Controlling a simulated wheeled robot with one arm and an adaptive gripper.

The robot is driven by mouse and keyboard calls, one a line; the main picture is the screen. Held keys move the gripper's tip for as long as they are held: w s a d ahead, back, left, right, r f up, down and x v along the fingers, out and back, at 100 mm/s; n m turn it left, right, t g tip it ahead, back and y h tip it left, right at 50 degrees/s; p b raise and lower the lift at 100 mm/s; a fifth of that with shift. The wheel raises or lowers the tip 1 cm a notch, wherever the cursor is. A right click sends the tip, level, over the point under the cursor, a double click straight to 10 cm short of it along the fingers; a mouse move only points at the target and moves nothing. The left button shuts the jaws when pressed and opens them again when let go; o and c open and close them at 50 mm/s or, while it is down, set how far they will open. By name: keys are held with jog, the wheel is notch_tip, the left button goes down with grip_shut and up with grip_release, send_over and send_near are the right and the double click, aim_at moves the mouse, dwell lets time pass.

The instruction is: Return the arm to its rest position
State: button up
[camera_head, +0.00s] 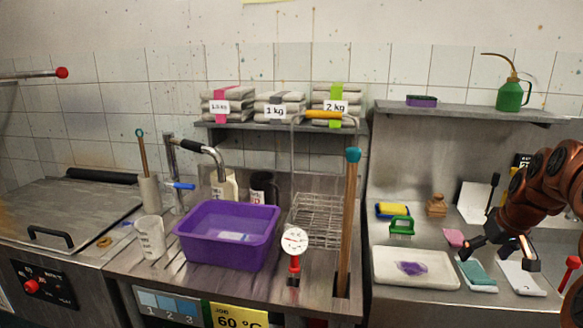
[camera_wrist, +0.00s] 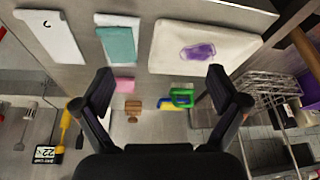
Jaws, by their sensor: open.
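My gripper (camera_head: 502,250) is at the right of the head view, above the right-hand counter. Its two fingers are spread apart, and nothing is between them. In the wrist view the open fingers (camera_wrist: 160,95) reach in from the bottom. My copper-coloured arm comes in from the right edge of the head view. Below the gripper lie a teal cloth (camera_head: 477,273) and a white card (camera_head: 520,275). The gripper appears apart from both, though the exact height is hard to tell.
A white tray (camera_head: 385,270) with a purple patch (camera_head: 411,268) lies left of the gripper. Behind are a wooden stamp (camera_head: 437,205), a green-framed item (camera_head: 401,227) and a pink piece (camera_head: 453,237). A purple tub (camera_head: 215,250) stands on the middle counter. A shelf (camera_head: 460,113) runs above.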

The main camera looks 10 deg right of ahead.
jog(key=s+a+n+g+y+p, duration=0.1)
jog(key=s+a, duration=0.3)
jog(key=a, duration=0.9)
jog(key=s+a+n+g, duration=0.15)
jog(key=s+a, duration=0.35)
jog(key=a, duration=0.8)
jog(key=s+a+f+g, duration=0.1)
jog(key=s+a+f, duration=0.2)
jog(key=s, duration=0.7)
jog(key=s+a+f+m+g, duration=0.1)
jog(key=s+a, duration=0.4)
jog(key=s, duration=0.5)
notch_tip(320, 180, down, 2)
jog(key=shift+s+a+f+g+h+p, duration=0.2)
jog(key=shift+g+h+p, duration=0.25)
jog(key=shift+g, duration=0.3)
